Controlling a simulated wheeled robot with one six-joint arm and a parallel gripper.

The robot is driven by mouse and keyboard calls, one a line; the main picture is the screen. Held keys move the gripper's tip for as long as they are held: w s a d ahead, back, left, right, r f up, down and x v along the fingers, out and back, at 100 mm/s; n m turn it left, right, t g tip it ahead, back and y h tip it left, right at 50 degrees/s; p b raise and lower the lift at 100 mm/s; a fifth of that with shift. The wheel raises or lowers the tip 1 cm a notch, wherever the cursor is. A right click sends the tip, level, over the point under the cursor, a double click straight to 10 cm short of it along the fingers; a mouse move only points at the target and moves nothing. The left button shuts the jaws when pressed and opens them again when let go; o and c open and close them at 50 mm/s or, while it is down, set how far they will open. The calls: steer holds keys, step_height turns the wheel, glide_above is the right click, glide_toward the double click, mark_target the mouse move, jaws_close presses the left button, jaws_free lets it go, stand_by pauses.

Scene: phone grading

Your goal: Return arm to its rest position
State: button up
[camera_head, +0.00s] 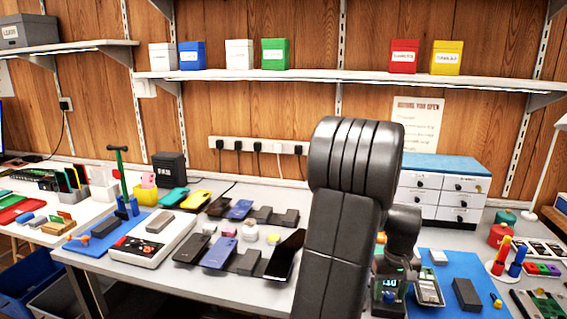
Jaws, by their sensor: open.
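My dark grey arm (345,215) rises from the bottom edge, bends at a large ribbed joint and reaches down on the far side toward the bench. My gripper (393,266) is partly hidden behind the arm, low over the bench by a small device with a green lit display (388,292). Its fingers are hard to make out. It is open, and I see nothing held in it. I cannot tell whether it touches the device.
Phones, including a black one (285,255), lie left of my arm. A grey-and-white console (150,240) stands further left. A blue mat (455,275), a metal tray (428,288) and a drawer unit (440,190) are right. A shelf (340,76) with boxes spans the wall.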

steer(key=m+b, duration=0.2)
steer(key=m, duration=0.3)
steer(key=shift+f+m+b, duration=0.15)
steer(key=shift+m+b, duration=0.75)
steer(key=shift+m, duration=0.5)
